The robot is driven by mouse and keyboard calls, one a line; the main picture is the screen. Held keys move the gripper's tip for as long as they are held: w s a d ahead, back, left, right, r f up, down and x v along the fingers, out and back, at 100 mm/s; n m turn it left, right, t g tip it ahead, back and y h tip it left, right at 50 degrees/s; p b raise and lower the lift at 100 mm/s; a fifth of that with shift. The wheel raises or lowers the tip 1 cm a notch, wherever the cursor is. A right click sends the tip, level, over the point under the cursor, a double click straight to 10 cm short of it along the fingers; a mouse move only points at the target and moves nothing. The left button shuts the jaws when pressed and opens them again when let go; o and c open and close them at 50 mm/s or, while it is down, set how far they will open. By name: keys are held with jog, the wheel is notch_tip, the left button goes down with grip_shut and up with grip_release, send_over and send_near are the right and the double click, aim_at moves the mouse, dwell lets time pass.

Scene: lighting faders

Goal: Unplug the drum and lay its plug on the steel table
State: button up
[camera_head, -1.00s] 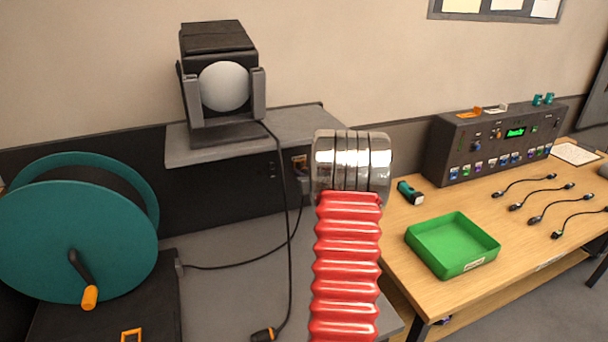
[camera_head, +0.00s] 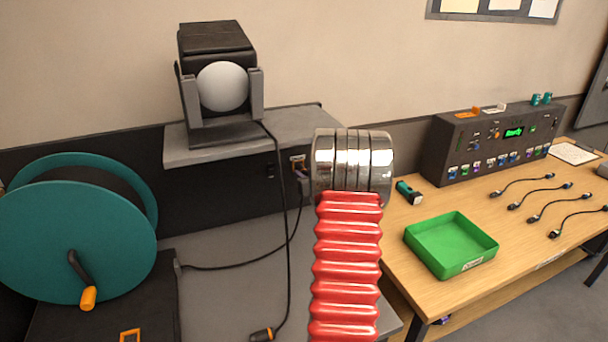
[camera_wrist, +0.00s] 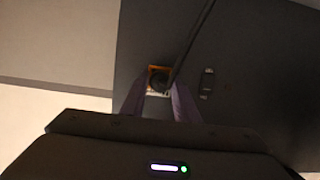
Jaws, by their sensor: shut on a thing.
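The teal drum (camera_head: 75,240) stands at the left with an orange-handled crank. Its dark cable (camera_head: 235,265) runs right across the grey steel table (camera_head: 225,295), then rises toward an orange-and-white socket (camera_head: 297,160) on the dark wall panel. My gripper is mostly hidden behind my red arm in the head view; a little purple shows just below the socket. In the wrist view my gripper's purple fingers (camera_wrist: 160,104) are shut on the dark plug (camera_wrist: 159,84), in front of the orange-rimmed socket (camera_wrist: 153,70). I cannot tell whether the plug is still seated.
A lamp (camera_head: 220,85) stands on a grey shelf (camera_head: 190,150). Its cable hangs down to another plug (camera_head: 262,335) on the steel table. At the right, a wooden bench (camera_head: 400,250) holds a green tray (camera_head: 450,245), a control box and several short cables. The steel table's middle looks clear.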

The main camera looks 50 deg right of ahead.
jog(key=shift+s+a, duration=0.5)
jog(key=shift+s, duration=0.3)
jog(key=shift+s+a, duration=0.45)
jog(key=shift+s, duration=0.35)
